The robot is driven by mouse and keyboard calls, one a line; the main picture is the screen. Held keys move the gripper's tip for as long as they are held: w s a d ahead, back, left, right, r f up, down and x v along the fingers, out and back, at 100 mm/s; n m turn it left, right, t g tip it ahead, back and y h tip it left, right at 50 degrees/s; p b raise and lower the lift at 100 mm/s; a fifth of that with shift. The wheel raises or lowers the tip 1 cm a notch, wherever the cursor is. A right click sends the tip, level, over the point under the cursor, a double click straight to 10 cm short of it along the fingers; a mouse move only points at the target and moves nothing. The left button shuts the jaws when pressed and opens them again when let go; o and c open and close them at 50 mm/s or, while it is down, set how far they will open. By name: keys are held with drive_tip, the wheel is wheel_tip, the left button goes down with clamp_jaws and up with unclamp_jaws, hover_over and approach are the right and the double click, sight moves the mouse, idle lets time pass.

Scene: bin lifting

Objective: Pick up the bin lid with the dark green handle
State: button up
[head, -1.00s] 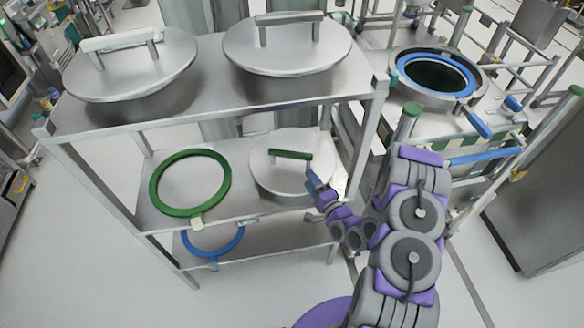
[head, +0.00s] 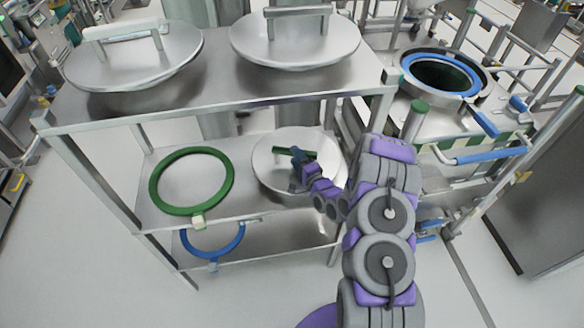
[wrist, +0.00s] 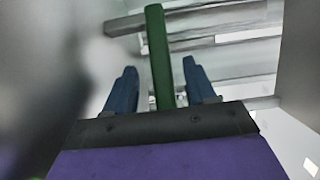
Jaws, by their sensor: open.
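The bin lid (head: 272,178) with the dark green handle (head: 281,150) lies on the middle shelf of the metal rack, right of the green ring. My gripper (head: 297,153) is at the handle, over the lid, and covers part of both. In the wrist view the green handle (wrist: 158,55) runs lengthwise between the two blue fingers of my gripper (wrist: 157,85), with a gap on each side. The jaws are open. How far the fingertips reach down beside the handle is hard to tell.
Two lids with metallic handles (head: 135,55) (head: 295,40) sit on the top shelf (head: 215,85), above my gripper. A green ring (head: 160,165) lies left on the middle shelf. A blue ring (head: 213,257) is below. A cart (head: 470,120) stands right.

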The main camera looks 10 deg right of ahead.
drive_tip(key=shift+w, duration=0.55)
drive_tip(key=shift+w+d, duration=0.25)
drive_tip(key=shift+d, duration=0.25)
drive_tip(key=shift+a, duration=0.55)
drive_tip(key=c, duration=0.7)
drive_tip(key=shift+d, duration=0.3)
clamp_jaws()
drive_tip(key=shift+s, duration=0.1)
